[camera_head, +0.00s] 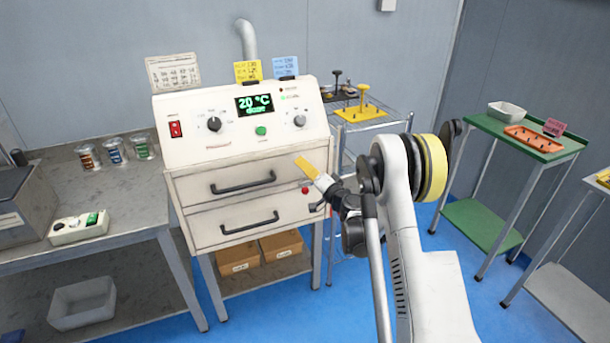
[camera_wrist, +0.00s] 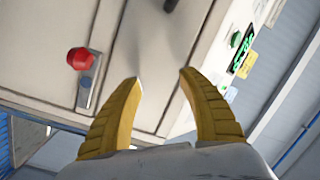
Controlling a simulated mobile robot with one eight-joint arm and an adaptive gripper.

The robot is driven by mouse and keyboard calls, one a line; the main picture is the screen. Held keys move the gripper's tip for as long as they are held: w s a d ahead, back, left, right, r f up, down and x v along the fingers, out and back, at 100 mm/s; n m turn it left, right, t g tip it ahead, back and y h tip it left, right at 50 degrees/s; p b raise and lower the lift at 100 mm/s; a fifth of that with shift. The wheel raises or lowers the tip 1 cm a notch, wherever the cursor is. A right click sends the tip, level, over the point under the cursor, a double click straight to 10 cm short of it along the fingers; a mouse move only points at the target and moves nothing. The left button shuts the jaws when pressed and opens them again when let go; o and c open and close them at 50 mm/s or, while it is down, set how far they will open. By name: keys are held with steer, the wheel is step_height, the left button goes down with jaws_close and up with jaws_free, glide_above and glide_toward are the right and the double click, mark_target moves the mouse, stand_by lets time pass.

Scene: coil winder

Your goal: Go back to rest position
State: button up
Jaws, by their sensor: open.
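My gripper (camera_head: 307,167) has yellow fingers and is in front of the right side of the white oven-like machine (camera_head: 240,147). In the wrist view my gripper (camera_wrist: 160,76) is open, with nothing between its fingertips. The machine's front, with a red button (camera_wrist: 80,59), lies beyond the fingers. The machine's two drawers (camera_head: 225,185) look shut, each with a dark handle. Its display (camera_head: 254,103) reads 20 °C. My arm hides part of the area right of the machine.
A grey bench (camera_head: 122,185) with several jars (camera_head: 115,151) stands left. A wire shelf (camera_head: 395,118) with a yellow-handled tool (camera_head: 363,98) stands behind my arm. A green table (camera_head: 480,122) with an orange tray (camera_head: 533,139) is at right. Blue floor (camera_head: 450,262) shows between the furniture.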

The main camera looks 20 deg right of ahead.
stand_by(0.3)
steer(key=s+a+r+n+g+y, duration=0.2)
steer(key=s+a+r+n+g, duration=0.3)
steer(key=s+a+r, duration=0.6)
steer(key=s+a+r+n+g+h, duration=0.1)
steer(key=s+a+r, duration=0.15)
steer(key=s, duration=0.45)
steer(key=s+a+r+n+g+h, duration=0.1)
steer(key=s+a+r+g, duration=0.15)
steer(key=s, duration=0.45)
steer(key=s+d+f+n+g+h, duration=0.1)
steer(key=s+d+f+h, duration=0.1)
steer(key=s, duration=0.8)
steer(key=s+d+f+g+h, duration=0.1)
steer(key=s+f, duration=0.2)
steer(key=s, duration=0.8)
steer(key=shift+s+d+f+n+h, duration=0.15)
steer(key=shift+d+f+n+h, duration=0.15)
steer(key=shift+d+n+h, duration=0.1)
steer(key=shift+c, duration=0.4)
